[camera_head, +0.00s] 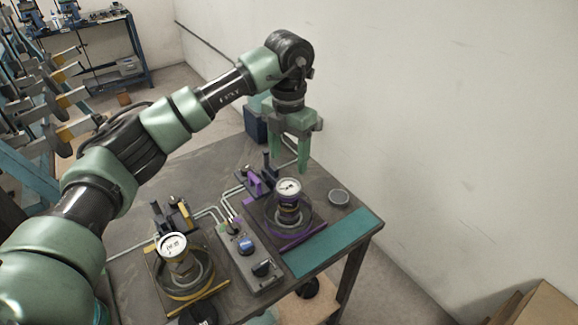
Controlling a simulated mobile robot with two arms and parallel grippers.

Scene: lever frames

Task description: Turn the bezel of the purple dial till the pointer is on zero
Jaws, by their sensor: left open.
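The purple dial (289,187) has a small white round face. It sits on top of a dark post in a round base, with a purple bar (303,237) in front and a purple block (255,186) at its left. The face is too small to read the pointer or the zero. My left gripper (290,160) has green fingers pointing down. It is open and empty, just above and behind the dial in the picture, and appears apart from it. My right gripper is out of view.
A second dial (173,246) with yellow parts stands at the left. A grey control box (248,255) with knobs lies between the two. A small round dish (339,197) and a teal mat (333,242) are at the right. A wall (430,130) rises behind the table.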

